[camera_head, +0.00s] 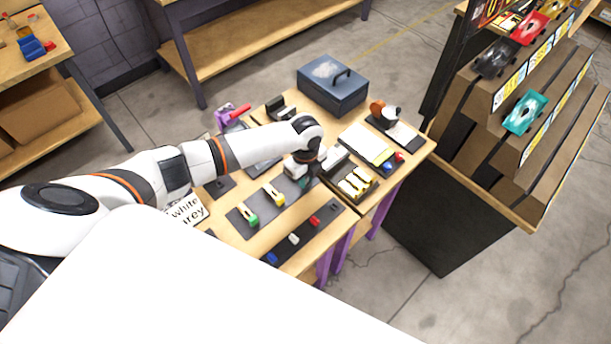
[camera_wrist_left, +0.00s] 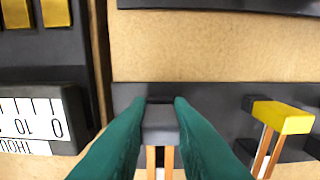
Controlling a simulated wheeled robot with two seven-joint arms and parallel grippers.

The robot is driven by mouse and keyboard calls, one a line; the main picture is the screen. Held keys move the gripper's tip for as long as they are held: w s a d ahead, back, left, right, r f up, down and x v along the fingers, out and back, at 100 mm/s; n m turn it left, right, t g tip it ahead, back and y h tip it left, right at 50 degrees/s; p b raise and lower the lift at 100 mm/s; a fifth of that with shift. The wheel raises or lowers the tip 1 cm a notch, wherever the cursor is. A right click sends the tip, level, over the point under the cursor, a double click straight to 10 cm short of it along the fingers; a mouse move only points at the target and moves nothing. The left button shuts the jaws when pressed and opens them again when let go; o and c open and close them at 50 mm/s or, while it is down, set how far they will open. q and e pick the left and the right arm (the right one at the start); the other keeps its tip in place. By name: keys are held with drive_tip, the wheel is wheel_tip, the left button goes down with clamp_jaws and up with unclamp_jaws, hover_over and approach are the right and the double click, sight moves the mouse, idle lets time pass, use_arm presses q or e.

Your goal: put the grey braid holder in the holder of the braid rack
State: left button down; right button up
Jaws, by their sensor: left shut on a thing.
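The grey braid holder (camera_wrist_left: 160,122) is between the teal fingers of my left gripper (camera_wrist_left: 160,112), with copper-coloured strands below its grey head. In the head view my left gripper (camera_head: 304,181) is low at the far right end of the dark braid rack (camera_head: 236,218). The rack is also a dark strip in the wrist view (camera_wrist_left: 215,95). The grey holder is over or in the rack; I cannot tell whether it is seated. A yellow braid holder (camera_wrist_left: 283,117) is beside it, also visible in the head view (camera_head: 274,196), with a green one (camera_head: 251,219) farther left. My right gripper is not visible.
A dark strip with red, white and blue pieces (camera_head: 293,239) lies in front. A tray of yellow pieces (camera_head: 356,184) is to the right. A blue-grey box (camera_head: 332,86) stands behind. A white-and-black scale (camera_wrist_left: 32,118) is left in the wrist view.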

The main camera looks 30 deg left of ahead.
use_arm(q)
drive_tip(key=shift+f, duration=0.2)
drive_tip(key=c, duration=1.7)
unclamp_jaws()
drive_tip(key=shift+c, duration=0.2)
drive_tip(key=o, duration=0.5)
wheel_tip(320, 180, up, 12)
drive_tip(key=b, duration=0.1)
drive_tip(key=shift+b, duration=0.35)
